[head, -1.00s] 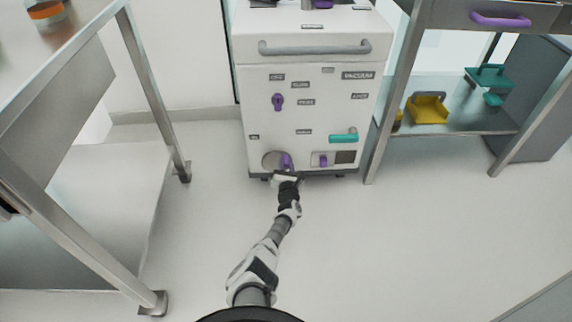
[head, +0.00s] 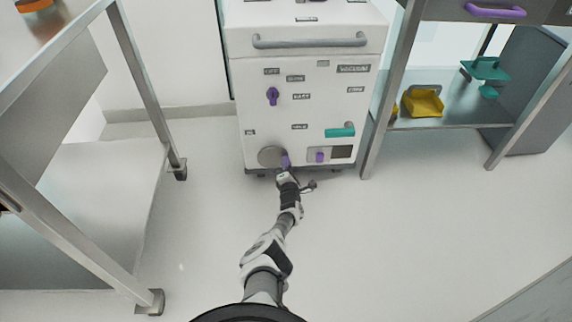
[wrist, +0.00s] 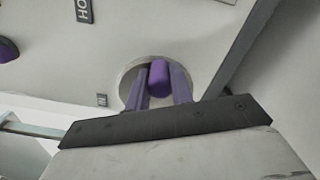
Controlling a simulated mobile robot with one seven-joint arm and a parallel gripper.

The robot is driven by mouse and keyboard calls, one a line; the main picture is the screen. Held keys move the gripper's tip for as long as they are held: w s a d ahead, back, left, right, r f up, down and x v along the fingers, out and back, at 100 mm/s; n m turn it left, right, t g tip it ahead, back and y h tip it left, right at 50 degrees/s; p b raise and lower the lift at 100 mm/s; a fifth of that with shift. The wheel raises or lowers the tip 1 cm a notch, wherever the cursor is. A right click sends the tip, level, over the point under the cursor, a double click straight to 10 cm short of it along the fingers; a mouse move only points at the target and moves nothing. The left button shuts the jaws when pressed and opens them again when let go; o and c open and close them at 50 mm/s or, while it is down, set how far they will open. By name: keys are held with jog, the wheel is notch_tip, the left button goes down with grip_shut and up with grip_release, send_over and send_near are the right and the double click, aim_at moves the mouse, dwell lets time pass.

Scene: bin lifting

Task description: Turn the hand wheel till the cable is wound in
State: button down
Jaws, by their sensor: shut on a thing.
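The hand wheel is a grey disc (head: 269,157) low on the left of the white cabinet's front, with a purple handle (head: 286,160) at its right side. In the wrist view the handle (wrist: 159,78) stands out from the disc (wrist: 127,87), between my two fingers. My gripper (head: 286,168) is at the handle and shut on it; it also shows in the wrist view (wrist: 160,88). The fingers hide part of the disc. I cannot make out a cable in either view.
The cabinet (head: 310,185) carries a purple knob (head: 272,96), a teal handle (head: 340,132) and a small purple switch (head: 320,157) near the wheel. The floor between is clear.

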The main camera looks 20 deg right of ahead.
aim_at(280, 166)
jog(key=f+m, duration=0.1)
jog(key=m, duration=0.1)
jog(key=m+b, duration=0.1)
jog(key=shift+a+f+m, duration=0.1)
jog(key=shift+f+m, duration=0.3)
jog(key=shift+w+a+f+m+b, duration=0.15)
jog(key=shift+a+f+m+b, duration=0.3)
jog(key=shift+m, duration=1)
jog(key=shift+w+a+f+m+b, duration=0.1)
jog(key=shift+a+f+m+b, duration=0.3)
jog(key=shift+m, duration=1.1)
jog(key=shift+w+a+f+m+b, duration=0.2)
jog(key=shift+f+m+b, duration=0.35)
jog(key=shift+m, duration=0.9)
jog(key=shift+a, duration=0.1)
jog(key=c, duration=1.2)
grip_release()
jog(key=shift+f, duration=0.1)
jog(key=shift+s, duration=0.1)
